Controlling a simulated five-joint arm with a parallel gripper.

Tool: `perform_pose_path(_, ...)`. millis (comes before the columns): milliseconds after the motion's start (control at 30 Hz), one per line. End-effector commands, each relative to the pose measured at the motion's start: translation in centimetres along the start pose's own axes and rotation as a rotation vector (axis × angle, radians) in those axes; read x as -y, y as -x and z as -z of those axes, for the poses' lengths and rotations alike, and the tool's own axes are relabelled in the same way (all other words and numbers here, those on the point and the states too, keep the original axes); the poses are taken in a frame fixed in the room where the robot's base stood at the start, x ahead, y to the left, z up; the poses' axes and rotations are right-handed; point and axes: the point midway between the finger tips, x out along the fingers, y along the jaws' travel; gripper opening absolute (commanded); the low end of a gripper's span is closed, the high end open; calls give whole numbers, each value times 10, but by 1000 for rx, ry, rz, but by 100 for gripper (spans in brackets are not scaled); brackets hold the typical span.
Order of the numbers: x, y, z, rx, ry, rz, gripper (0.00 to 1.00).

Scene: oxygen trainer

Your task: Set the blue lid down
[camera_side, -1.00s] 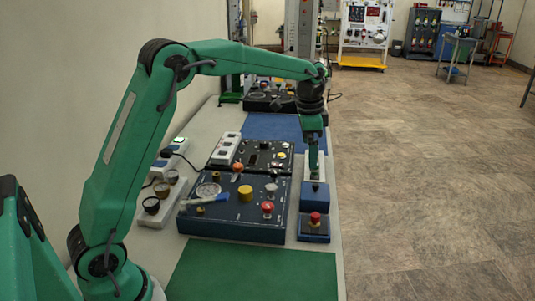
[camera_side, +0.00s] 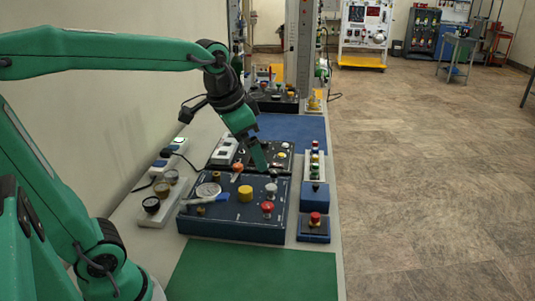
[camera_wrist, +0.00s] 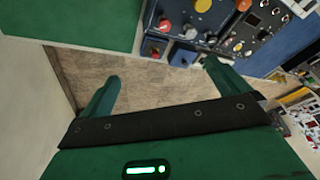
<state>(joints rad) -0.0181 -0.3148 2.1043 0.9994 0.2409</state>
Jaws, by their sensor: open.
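My gripper (camera_side: 272,170) hangs tilted over the dark control panels in the side view. In the wrist view, my gripper (camera_wrist: 162,70) has its two green fingers wide apart with nothing between them. A small blue block (camera_side: 315,196), which may be the blue lid, is at the near end of a white strip of coloured buttons (camera_side: 315,165). The gripper is to its left and apart from it. Whether the block is a lid laid flat or a fixed box, I cannot tell. It seems to show in the wrist view too (camera_wrist: 182,56).
A blue box with a red button (camera_side: 313,228) stands nearer on the right. A large blue panel (camera_side: 235,215) with knobs and a gauge is left of it. A green mat (camera_side: 250,275) lies clear in front. The bench's right edge drops to the floor.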

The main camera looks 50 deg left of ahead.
Motion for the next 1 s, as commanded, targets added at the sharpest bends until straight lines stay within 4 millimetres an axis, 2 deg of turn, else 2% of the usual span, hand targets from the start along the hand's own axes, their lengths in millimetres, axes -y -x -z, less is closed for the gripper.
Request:
perform_pose_path(300,-19,8,-66,-85,130,10,100)
perform_pose_path(500,-28,4,-96,-123,194,10,100)
perform_pose_path(700,-31,0,-108,-139,222,9,100)
perform_pose_path(1000,-31,0,-109,-139,225,9,100)
